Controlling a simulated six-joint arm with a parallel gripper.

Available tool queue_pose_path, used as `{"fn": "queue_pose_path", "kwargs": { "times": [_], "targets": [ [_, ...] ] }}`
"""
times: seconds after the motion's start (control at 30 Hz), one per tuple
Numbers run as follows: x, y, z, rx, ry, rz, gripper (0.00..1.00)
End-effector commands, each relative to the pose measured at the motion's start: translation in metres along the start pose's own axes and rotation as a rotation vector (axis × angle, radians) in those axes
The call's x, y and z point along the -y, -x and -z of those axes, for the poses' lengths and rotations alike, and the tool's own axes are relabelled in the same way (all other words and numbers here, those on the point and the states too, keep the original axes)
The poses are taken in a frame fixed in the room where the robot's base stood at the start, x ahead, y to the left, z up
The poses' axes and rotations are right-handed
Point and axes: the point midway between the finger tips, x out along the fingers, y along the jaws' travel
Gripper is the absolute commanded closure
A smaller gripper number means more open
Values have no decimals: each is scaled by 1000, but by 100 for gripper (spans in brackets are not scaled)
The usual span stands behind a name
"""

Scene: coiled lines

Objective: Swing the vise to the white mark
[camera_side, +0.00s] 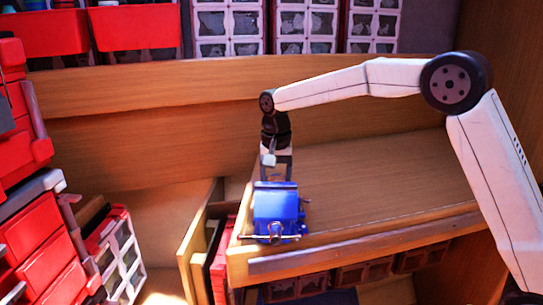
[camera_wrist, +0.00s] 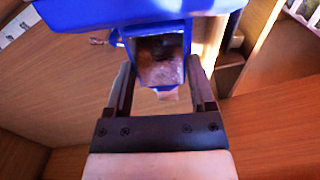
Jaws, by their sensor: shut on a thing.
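The blue vise (camera_side: 279,213) sits on the front left corner of the wooden bench top, with a metal bar across its front. It also fills the top of the wrist view (camera_wrist: 130,14), where its blue slide housing surrounds a worn brownish metal part (camera_wrist: 160,68). My gripper (camera_side: 276,172) comes down just behind the vise. In the wrist view my gripper's two dark fingers (camera_wrist: 161,75) lie on either side of the vise's housing and are shut on it. I cannot make out a white mark in either view.
The wooden bench (camera_side: 375,180) is clear to the right of the vise. Red drawer units (camera_side: 45,215) stand at the left. Red bins (camera_side: 135,28) and clear-fronted drawers (camera_side: 228,28) line the back. A wooden edge (camera_side: 197,240) stands close to the vise's left.

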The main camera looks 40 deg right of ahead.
Motion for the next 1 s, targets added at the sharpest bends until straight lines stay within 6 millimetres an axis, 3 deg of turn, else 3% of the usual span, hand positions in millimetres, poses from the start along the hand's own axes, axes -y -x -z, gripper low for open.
{"fn": "queue_pose_path", "kwargs": {
  "times": [0.33, 0.7, 0.73, 0.8, 0.83, 1.0],
  "targets": [
    [12, 0, -1, -2, 238, 0, 100],
    [14, 0, -2, -2, 265, 0, 100],
    [14, 0, -2, -2, 264, 0, 26],
    [14, 0, -2, -2, 264, 0, 4],
    [14, 0, -2, -2, 263, 0, 0],
    [13, 0, -2, -1, 262, 0, 0]
  ]
}}
